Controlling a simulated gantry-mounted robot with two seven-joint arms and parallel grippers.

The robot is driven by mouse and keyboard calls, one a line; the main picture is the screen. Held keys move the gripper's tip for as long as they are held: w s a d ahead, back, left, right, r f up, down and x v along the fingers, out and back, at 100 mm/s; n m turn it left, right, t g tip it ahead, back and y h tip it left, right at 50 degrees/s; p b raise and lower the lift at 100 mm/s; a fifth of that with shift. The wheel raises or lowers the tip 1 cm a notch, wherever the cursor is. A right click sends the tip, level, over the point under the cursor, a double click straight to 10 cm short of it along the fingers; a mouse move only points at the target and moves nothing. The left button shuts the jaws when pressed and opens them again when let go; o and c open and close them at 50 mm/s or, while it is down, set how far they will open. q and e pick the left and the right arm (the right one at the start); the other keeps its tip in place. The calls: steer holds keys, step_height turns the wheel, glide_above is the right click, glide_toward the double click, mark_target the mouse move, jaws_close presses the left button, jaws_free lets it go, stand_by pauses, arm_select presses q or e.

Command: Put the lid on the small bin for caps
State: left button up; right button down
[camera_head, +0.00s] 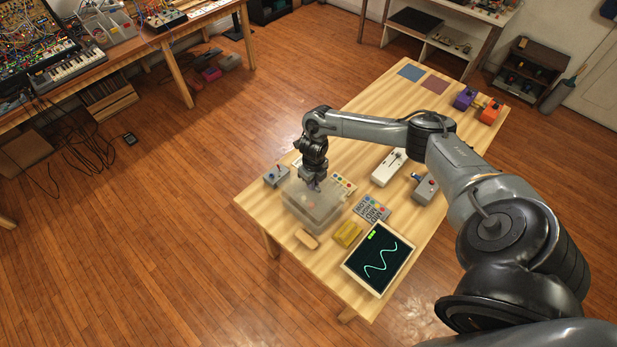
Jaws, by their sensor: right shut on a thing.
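The small bin (305,222) is a clear, boxy container near the left end of the wooden table. Something small and reddish shows faintly through its wall. The lid (328,203) is a clear flat piece at the top of the bin. My right gripper (314,187) points down from above and is shut on the lid. I cannot tell whether the lid rests on the rim or hangs just above it. The fingertips are small and partly lost against the clear plastic. My left gripper is not in view.
A white device (388,167) and a grey pedal (426,190) stand farther right. The table's far middle is clear.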

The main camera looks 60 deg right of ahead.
mark_target(313, 192)
steer(key=shift+f+b, duration=1.25)
steer(key=shift+f, duration=0.55)
steer(key=shift+f+b, duration=0.55)
steer(key=shift+f, duration=0.1)
steer(key=shift+f+b, duration=0.2)
steer(key=shift+b, duration=0.15)
steer(key=shift+f+b, duration=0.65)
steer(key=shift+f, duration=0.1)
steer(key=c, duration=1.1)
jaws_free()
steer(key=shift+o, duration=0.2)
